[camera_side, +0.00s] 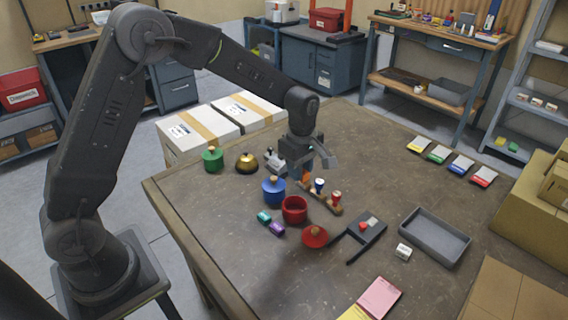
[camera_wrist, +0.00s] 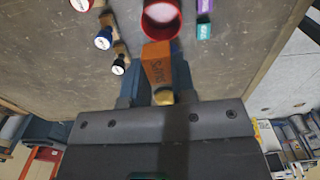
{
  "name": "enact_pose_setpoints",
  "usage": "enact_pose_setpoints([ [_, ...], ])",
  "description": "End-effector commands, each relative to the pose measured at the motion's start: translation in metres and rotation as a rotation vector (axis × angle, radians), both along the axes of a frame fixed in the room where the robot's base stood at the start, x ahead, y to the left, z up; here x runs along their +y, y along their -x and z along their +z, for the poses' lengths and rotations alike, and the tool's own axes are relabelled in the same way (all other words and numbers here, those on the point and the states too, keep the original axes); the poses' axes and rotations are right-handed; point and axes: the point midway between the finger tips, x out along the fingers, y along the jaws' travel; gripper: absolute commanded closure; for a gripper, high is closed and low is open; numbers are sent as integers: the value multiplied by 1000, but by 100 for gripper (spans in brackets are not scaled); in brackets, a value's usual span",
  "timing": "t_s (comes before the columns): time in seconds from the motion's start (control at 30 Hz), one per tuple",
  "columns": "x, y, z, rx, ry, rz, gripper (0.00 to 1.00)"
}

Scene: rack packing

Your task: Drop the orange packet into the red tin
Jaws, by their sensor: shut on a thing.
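The red tin (camera_side: 294,214) stands open on the table in the side view; its red lid (camera_side: 315,236) lies to its right. In the wrist view the tin (camera_wrist: 161,34) is at the top centre, with its open mouth showing. My gripper (camera_wrist: 160,90) is shut on the orange packet (camera_wrist: 158,62), which sits between the fingers just below the tin in that view. In the side view my gripper (camera_side: 304,166) is behind the tin, and only a small part of the orange packet (camera_side: 306,176) shows. The packet is outside the tin.
A blue lidded tin (camera_side: 274,192) stands left of the red tin. Teal (camera_side: 264,217) and purple (camera_side: 277,229) packets lie in front. A grey tray (camera_side: 435,236) is further right.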

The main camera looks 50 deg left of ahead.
Motion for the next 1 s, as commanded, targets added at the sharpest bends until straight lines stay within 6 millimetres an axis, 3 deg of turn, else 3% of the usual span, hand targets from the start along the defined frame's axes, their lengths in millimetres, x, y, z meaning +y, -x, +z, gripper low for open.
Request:
enact_pose_setpoints([
  [0.43, 1, 1, -48, 2, 0, 0, 98],
  [0.87, 1, 0, -56, 0, 0, 0, 98],
  [0.9, 1, 0, -56, 0, 0, 0, 74],
  [1.0, 1, 0, -56, 0, 0, 0, 65],
])
